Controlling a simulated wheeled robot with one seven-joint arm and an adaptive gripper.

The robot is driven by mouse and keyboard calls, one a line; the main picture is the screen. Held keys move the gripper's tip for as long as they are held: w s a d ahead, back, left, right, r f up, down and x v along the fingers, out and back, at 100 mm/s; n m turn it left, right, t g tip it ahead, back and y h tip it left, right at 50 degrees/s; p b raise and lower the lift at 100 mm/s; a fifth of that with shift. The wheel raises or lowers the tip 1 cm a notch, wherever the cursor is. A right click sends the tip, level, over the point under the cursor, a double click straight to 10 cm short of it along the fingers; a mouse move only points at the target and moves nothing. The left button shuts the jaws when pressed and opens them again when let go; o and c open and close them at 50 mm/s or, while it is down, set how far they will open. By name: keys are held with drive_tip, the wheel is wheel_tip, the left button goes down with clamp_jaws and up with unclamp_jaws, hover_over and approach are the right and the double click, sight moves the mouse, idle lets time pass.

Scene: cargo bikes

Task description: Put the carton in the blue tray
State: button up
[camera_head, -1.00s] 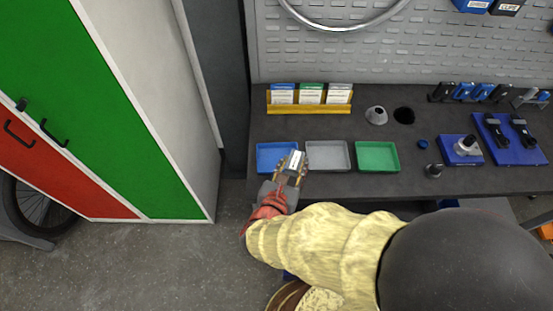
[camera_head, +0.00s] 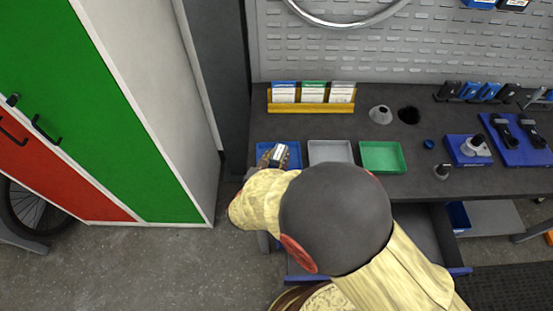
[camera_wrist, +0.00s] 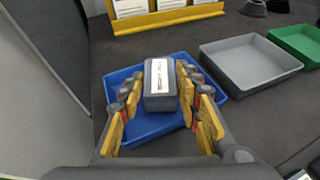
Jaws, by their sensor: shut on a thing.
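The carton (camera_wrist: 160,84) is a small dark grey box with a white label on top. My gripper (camera_wrist: 160,95) has its yellow-padded fingers on both sides of the carton and is shut on it. In the wrist view the carton is over the blue tray (camera_wrist: 122,80); I cannot tell whether it touches the tray floor.
A grey tray (camera_head: 330,143) and a green tray (camera_head: 382,147) stand to the right of the blue one. Behind them is a yellow rack (camera_head: 310,108) with several labelled cards. A tall cabinet (camera_head: 180,110) stands left of the bench.

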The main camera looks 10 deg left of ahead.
drive_tip(key=shift+f, duration=0.25)
drive_tip(key=shift+f, duration=0.2)
drive_tip(key=o, duration=1.2)
drive_tip(key=shift+o, duration=0.2)
drive_tip(key=shift+r, duration=0.15)
drive_tip(key=shift+s+r, duration=0.1)
drive_tip(key=shift+r, duration=0.05)
drive_tip(key=p+v, duration=0.3)
drive_tip(key=v, duration=0.8)
drive_tip(key=shift+s+a+r, duration=0.1)
drive_tip(key=shift+s, duration=0.25)
